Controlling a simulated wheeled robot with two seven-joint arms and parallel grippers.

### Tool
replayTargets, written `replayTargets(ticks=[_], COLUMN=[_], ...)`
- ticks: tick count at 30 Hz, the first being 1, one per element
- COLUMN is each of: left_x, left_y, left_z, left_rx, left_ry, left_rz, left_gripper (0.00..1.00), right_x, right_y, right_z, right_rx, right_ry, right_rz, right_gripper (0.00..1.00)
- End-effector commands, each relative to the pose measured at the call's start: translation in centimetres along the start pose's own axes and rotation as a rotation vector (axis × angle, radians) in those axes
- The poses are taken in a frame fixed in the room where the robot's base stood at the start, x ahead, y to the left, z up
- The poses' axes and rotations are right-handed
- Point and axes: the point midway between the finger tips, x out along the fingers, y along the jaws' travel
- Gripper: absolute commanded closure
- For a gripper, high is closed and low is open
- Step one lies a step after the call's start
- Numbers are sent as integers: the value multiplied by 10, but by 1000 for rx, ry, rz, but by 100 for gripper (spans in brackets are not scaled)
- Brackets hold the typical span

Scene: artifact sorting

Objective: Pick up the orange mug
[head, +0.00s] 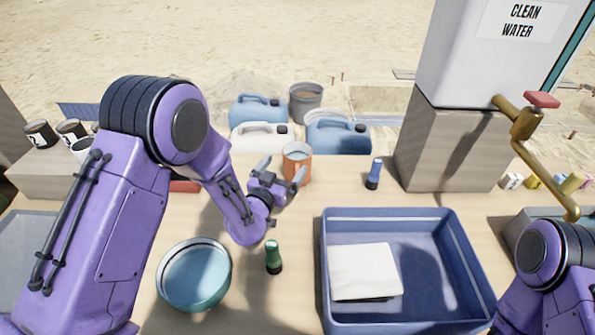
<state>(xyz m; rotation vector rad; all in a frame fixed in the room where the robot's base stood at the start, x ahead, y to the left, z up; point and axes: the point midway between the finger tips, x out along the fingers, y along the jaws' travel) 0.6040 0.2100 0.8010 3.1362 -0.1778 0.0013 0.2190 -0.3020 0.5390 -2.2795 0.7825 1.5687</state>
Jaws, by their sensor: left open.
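The orange mug (299,159) stands upright on the table near its back edge, left of the blue-capped bottle. It seems to have something light blue inside. My left gripper (281,173) is open, just in front of and left of the mug, with its fingers pointing toward it. One finger overlaps the mug's lower front in the picture; I cannot tell whether it touches. The mug's lower left part is hidden by the gripper. My right arm shows at the lower right, but its gripper is out of view.
A teal bowl (195,275) and a small green bottle (274,257) stand below my left gripper. A blue tray (450,305) holds a white cloth (364,272). A blue bottle (374,173) stands right of the mug. A water tank (480,60) on a block (450,145) rises at the right.

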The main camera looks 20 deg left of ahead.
Motion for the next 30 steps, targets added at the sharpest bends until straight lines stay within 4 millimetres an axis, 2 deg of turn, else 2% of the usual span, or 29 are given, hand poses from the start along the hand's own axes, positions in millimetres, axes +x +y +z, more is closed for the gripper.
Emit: replayTargets(ticks=[5, 12, 20, 21, 26, 30], left_x=[22, 62, 68, 68, 68, 68], left_y=[0, 1, 1, 1, 1, 1], left_z=[1, 8, 9, 9, 9, 8], left_rx=[-1, -1, 0, 0, 0, 0], left_ry=[-1, 1, -1, -1, -1, 2], left_rz=[-1, -2, -1, -1, -1, -1], left_gripper=[0, 0, 0, 6, 59, 61], right_x=[-4, -10, -10, -10, -10, -10], right_y=[0, 1, 1, 1, 1, 1], right_z=[-2, -4, -4, -4, -4, -4], right_rx=[0, 0, 0, 0, 0, 0], right_ry=[0, 0, 0, 0, 0, 0], right_rz=[0, 0, 0, 0, 0, 0], right_gripper=[57, 57, 57, 57, 57, 57])
